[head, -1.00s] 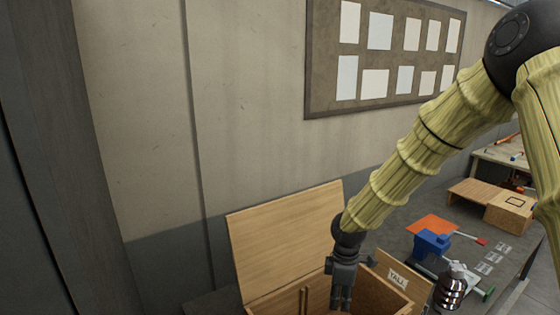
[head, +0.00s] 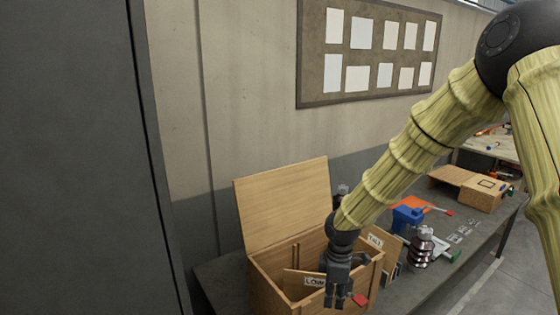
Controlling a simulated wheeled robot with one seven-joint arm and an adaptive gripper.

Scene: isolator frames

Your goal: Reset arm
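My gripper (head: 338,301) hangs with its fingers pointing down, in front of or over an open wooden box (head: 264,286). Its fingers look close together, and I cannot tell whether they are open or shut. No object shows clearly between them. My arm reaches in from the upper right and hides part of the box.
The box lid (head: 284,203) stands raised against the wall. A red piece (head: 360,299) lies beside the gripper. A blue object (head: 407,219) and a dark shiny ribbed object (head: 421,250) stand on the bench to the right.

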